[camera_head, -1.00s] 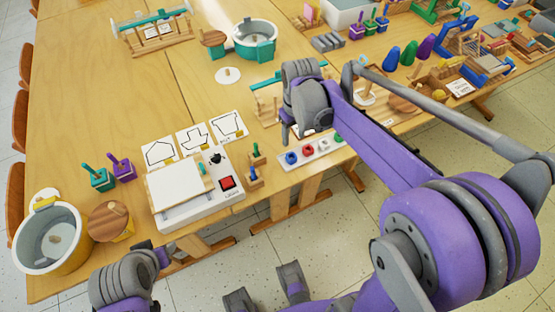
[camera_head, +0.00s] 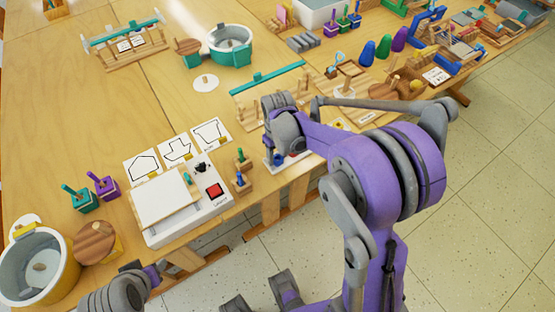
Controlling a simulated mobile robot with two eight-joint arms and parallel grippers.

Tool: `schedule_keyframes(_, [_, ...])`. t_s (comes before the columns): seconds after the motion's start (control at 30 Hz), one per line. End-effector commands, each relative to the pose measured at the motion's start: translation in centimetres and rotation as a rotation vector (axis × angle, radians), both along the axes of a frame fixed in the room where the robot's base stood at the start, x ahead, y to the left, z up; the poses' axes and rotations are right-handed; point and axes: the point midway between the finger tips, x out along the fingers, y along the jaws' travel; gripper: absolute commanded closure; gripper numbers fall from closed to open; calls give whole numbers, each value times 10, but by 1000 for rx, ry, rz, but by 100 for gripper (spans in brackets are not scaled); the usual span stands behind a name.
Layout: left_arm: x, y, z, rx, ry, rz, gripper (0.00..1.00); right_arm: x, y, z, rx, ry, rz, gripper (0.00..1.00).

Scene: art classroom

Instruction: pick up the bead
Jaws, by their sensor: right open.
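A pale strip (camera_head: 270,162) with coloured ring-shaped beads lies near the table's front edge. A blue bead (camera_head: 278,160) shows at its left part; the other beads are hidden behind my right arm. Which bead the task means, I cannot tell. My right gripper (camera_head: 269,147) points down close above the left end of the strip. It is open, and its fingers are partly hidden by the wrist; I see nothing held.
Bare table (camera_head: 110,110) lies at left.

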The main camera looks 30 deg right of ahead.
Motion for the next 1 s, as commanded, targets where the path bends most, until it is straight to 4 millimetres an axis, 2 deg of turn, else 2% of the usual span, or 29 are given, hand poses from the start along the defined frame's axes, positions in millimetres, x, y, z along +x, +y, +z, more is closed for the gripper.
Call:
schedule_keyframes(0.1, [0, 0, -1, 0, 0, 0, 50, 0, 0, -7, 0, 0, 0, 48])
schedule_keyframes(0.3, [0, 0, -1, 0, 0, 0, 50, 0, 0, -7, 0, 0, 0, 48])
schedule_keyframes(0.6, [0, 0, -1, 0, 0, 0, 50, 0, 0, -7, 0, 0, 0, 100])
schedule_keyframes(0.87, [0, 0, 0, 0, 0, 0, 50, 0, 0, -6, 0, 0, 0, 100])
schedule_keyframes(1.0, [0, 0, 1, 0, 0, 0, 50, 0, 0, 8, 0, -1, 0, 100])
